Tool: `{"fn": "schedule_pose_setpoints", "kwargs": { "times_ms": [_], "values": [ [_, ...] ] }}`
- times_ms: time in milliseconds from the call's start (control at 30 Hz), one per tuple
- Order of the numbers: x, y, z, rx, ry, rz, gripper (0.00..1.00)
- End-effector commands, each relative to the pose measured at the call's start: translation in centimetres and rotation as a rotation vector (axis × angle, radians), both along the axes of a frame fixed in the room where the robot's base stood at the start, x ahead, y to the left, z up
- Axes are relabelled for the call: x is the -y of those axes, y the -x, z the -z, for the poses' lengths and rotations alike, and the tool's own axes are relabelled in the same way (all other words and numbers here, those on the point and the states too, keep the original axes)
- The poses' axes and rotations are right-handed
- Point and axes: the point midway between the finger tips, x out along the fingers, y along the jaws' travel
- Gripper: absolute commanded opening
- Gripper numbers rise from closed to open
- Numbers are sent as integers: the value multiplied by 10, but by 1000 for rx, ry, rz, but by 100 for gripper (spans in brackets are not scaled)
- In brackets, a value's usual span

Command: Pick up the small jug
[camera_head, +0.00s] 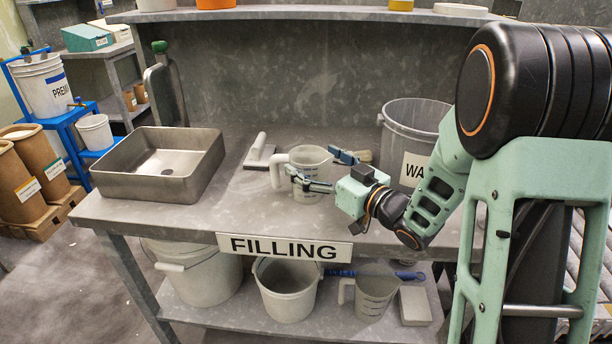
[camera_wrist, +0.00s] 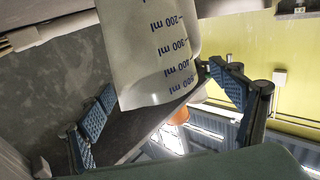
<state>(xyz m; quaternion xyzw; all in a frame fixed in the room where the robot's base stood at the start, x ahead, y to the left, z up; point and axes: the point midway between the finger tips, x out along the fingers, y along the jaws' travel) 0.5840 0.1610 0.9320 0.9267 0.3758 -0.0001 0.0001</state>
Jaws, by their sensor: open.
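A small white jug (camera_head: 308,174) with dark volume marks stands upright on the bench, its handle to the left. My gripper (camera_head: 311,162) is open and reaches in from the right, with one finger on the near side of the jug and the other on the far side. In the wrist view the jug (camera_wrist: 155,55) shows its ml scale between my two blue-padded fingers (camera_wrist: 163,97). A gap shows between the left pad and the jug; the right finger's tip is close to the jug wall, and I cannot tell whether it touches.
Another jug (camera_head: 374,292) and pails (camera_head: 287,290) stand on the lower shelf.

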Motion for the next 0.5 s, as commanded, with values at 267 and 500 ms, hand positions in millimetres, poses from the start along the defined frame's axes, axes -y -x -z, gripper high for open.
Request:
{"fn": "schedule_pose_setpoints", "kwargs": {
  "times_ms": [267, 500],
  "values": [
    [-18, -17, 0, 0, -1, 0, 86],
    [-17, -17, 0, 0, -1, 1, 79]
  ]
}}
